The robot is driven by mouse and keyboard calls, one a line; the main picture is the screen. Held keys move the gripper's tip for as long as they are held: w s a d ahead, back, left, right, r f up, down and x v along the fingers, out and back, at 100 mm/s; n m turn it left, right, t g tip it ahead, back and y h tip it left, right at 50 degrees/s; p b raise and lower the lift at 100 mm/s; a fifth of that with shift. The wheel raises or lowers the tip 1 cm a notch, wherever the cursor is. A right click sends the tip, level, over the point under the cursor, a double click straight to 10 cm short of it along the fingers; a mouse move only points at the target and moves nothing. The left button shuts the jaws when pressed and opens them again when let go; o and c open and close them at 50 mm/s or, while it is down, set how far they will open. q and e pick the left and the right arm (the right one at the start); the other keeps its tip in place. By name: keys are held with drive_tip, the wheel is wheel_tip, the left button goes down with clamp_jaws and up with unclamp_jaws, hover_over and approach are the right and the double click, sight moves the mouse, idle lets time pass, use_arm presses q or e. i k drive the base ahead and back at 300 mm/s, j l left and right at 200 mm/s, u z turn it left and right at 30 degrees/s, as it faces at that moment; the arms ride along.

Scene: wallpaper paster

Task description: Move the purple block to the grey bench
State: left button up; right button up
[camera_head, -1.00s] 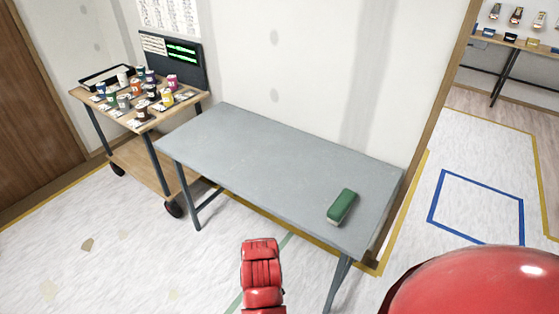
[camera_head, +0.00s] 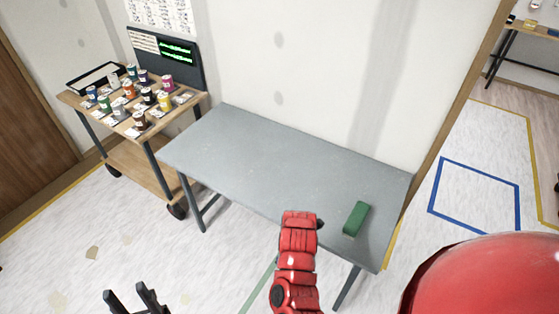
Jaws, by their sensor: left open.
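The grey bench (camera_head: 270,160) stands against the white wall in the middle of the view. A green block (camera_head: 356,219) lies on its right end. I see no purple block in this view. My left gripper (camera_head: 136,298) shows at the bottom edge, left of centre, as two dark fingers held apart. It is open with nothing between the fingers, and the floor shows behind it. It is well apart from the bench and the green block. My right gripper is not in view.
A wooden cart (camera_head: 128,158) with several small coloured cups and a dark screen (camera_head: 168,56) stands left of the bench. Most of the bench top is bare. Floor in front is clear. A blue square (camera_head: 474,190) is marked on the floor at right.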

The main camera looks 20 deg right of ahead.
sight(281, 171)
drive_tip(key=i+l, duration=0.3)
drive_tip(key=i, duration=0.15)
drive_tip(key=i+l, duration=0.3)
drive_tip(key=i, duration=0.15)
